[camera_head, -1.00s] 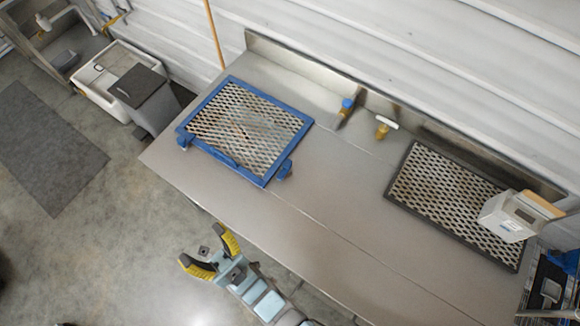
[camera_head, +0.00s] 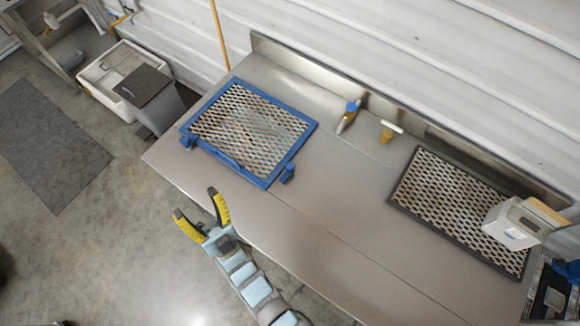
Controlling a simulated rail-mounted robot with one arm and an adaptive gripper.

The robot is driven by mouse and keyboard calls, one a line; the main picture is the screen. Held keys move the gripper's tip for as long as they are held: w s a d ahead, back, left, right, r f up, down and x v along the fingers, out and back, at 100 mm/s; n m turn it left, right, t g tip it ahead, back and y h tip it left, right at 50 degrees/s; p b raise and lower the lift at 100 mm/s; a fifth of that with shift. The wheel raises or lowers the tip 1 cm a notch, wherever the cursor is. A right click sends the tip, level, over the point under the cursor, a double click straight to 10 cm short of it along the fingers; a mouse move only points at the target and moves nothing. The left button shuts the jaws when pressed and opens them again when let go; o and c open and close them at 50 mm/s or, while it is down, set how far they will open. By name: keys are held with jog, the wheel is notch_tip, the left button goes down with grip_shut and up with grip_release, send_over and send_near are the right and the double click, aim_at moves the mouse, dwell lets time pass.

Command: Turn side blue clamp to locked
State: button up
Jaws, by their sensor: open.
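A blue square frame (camera_head: 240,182) with a metal mesh lies on the left part of the steel bench. One blue clamp (camera_head: 287,173) sticks out at its right side, near the front right corner. Another blue clamp (camera_head: 187,142) sits at its left corner. The clamps are small in view, and I cannot tell whether they are locked. My gripper (camera_head: 194,204) has yellow and black fingers. It is open and empty, at the bench's front edge, in front of the frame and apart from both clamps.
The steel bench (camera_head: 340,215) is clear between the blue frame and a dark-framed mesh (camera_head: 445,190) at right. A white box (camera_head: 514,226) stands on that mesh. Two small brass fittings, one blue-topped (camera_head: 349,114) and one white-topped (camera_head: 388,131), are at the back. A grey bin (camera_head: 148,97) stands left.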

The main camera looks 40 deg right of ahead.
jog(key=w+d+f+m+g+y+b, duration=0.1)
jog(key=w+d+f+g, duration=0.45)
jog(key=w, duration=0.85)
jog(key=w+d+f+m+g+y+b, duration=0.1)
jog(key=w+d+f+g, duration=0.45)
jog(key=w, duration=0.85)
jog(key=w+d+f+m+g+y+b, duration=0.1)
jog(key=w+d+f+g+y+b, duration=0.15)
jog(key=w+d+f, duration=0.8)
jog(key=g+y+b, duration=0.2)
jog(key=g+y, duration=0.1)
jog(key=g, duration=1.3)
send_near(290, 165)
jog(key=shift+n, duration=0.4)
jog(key=shift+a+f+b, duration=0.15)
jog(key=shift+f+b, duration=0.3)
jog(key=shift+f, duration=4.2)
jog(key=shift+s+f, duration=0.2)
jog(key=shift+f, duration=0.3)
